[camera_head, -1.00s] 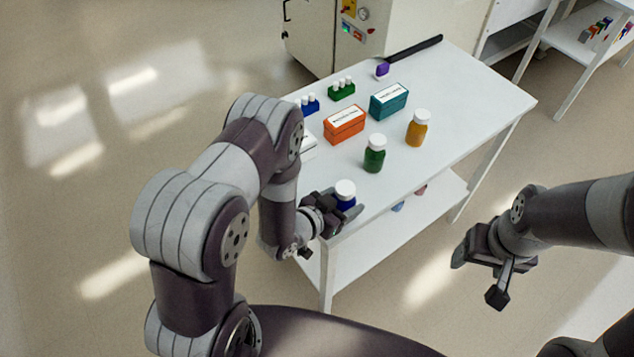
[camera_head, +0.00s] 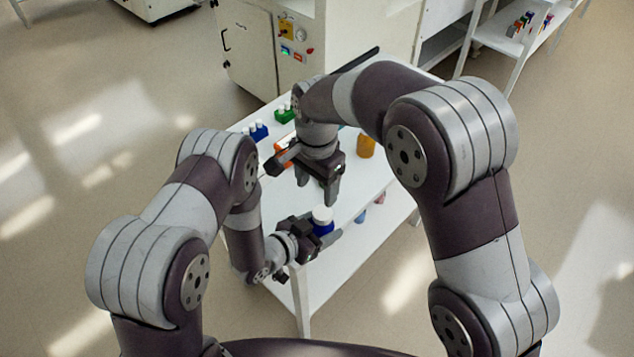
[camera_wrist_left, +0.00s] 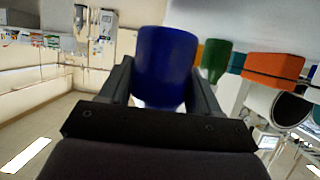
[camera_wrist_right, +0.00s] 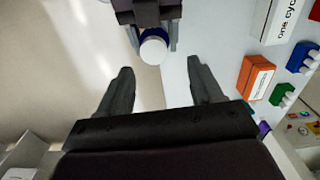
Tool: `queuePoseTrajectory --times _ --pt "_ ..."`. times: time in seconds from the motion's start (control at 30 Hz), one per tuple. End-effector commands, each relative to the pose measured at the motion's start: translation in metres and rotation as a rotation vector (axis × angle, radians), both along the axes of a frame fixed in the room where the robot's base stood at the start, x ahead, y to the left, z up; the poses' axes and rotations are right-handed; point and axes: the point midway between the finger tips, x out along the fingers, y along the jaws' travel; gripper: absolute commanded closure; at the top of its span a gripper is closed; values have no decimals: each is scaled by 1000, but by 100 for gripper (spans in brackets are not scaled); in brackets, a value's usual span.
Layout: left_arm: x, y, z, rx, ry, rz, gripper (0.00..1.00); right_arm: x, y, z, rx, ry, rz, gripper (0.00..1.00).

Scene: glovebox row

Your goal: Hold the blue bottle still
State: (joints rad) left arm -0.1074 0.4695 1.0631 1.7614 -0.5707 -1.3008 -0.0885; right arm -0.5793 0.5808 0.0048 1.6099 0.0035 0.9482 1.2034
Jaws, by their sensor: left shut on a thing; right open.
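The blue bottle (camera_head: 324,229) has a white cap and is near the table's front corner in the head view. My left gripper (camera_head: 325,234) is shut on it, with one finger on each side of its body in the left wrist view (camera_wrist_left: 165,65). I cannot tell whether its base touches the table. My right gripper (camera_head: 304,180) is open and empty, pointing down above the table, behind the bottle in the head view. In the right wrist view the bottle's cap (camera_wrist_right: 153,48) lies ahead of the open right fingers (camera_wrist_right: 161,85), apart from them.
The white table (camera_head: 352,195) also holds an amber bottle (camera_head: 366,146), an orange box (camera_wrist_right: 257,75), a green rack (camera_head: 284,114) and a blue rack (camera_head: 257,131). A green bottle (camera_wrist_left: 216,58) shows in the left wrist view. My right arm hides much of the table. A cabinet stands behind.

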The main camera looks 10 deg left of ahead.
Motion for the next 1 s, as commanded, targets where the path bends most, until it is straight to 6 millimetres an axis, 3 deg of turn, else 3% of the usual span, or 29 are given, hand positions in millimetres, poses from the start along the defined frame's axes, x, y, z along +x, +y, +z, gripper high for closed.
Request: queuePoseTrajectory --times 0.43,0.77,0.8,0.97,1.0 --pt "0 0 0 -1 -1 0 100 -1 -1 -71 -3 3 -37 35" --pt "0 0 0 0 -1 0 100 0 -1 -80 0 0 -37 35" --pt "0 0 0 -1 -1 0 100 0 -1 -79 0 0 -37 36" --pt "0 -1 1 -1 -2 -4 100 0 0 -79 3 -3 -36 89" --pt "0 -1 1 -1 -2 -6 100 1 0 -79 4 -5 -36 92"
